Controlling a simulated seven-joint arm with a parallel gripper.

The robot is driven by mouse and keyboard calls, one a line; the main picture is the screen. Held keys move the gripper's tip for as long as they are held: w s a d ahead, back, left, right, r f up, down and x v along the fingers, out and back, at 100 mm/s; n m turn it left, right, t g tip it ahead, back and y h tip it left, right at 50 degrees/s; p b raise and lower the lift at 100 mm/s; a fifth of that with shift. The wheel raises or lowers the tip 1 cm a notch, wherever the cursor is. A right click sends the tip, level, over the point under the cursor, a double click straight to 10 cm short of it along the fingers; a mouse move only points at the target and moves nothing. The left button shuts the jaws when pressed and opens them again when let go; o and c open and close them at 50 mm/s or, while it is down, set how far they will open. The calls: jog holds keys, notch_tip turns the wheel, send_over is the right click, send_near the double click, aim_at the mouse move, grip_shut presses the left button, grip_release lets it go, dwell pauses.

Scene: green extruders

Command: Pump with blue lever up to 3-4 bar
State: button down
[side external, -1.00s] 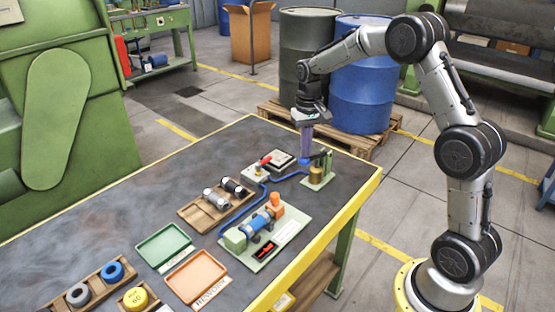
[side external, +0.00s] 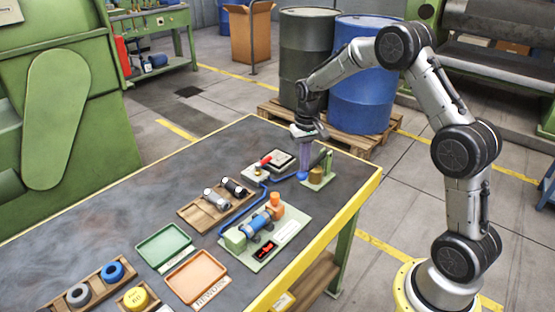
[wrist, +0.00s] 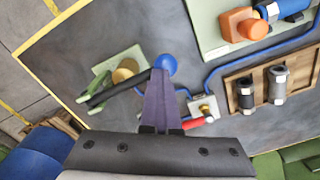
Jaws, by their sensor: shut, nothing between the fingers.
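The hand pump (side external: 318,178) stands on a light green base at the table's far right corner, with a brass body (wrist: 124,73). Its black lever (wrist: 118,87) ends in a blue knob (side external: 302,176), also seen in the wrist view (wrist: 165,65). My gripper (side external: 303,170) is shut and empty, pointing down. Its purple fingers (wrist: 162,95) have their tips at the blue knob, seemingly touching it from above. The knob is low, near the table. A dark square box with a pale face (side external: 281,160), perhaps the gauge, is left of the pump; no reading is legible.
A metal block with a red handle (side external: 259,171) and blue hose (side external: 262,196) lies left of the pump. A wooden rack (side external: 205,213) holds two cylindrical fittings. A green fixture with a blue cylinder (side external: 258,222) stands in front.

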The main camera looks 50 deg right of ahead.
jog(key=shift+r, duration=2.45)
dwell(0.5)
jog(key=shift+r, duration=2.55)
jog(key=shift+a, duration=0.1)
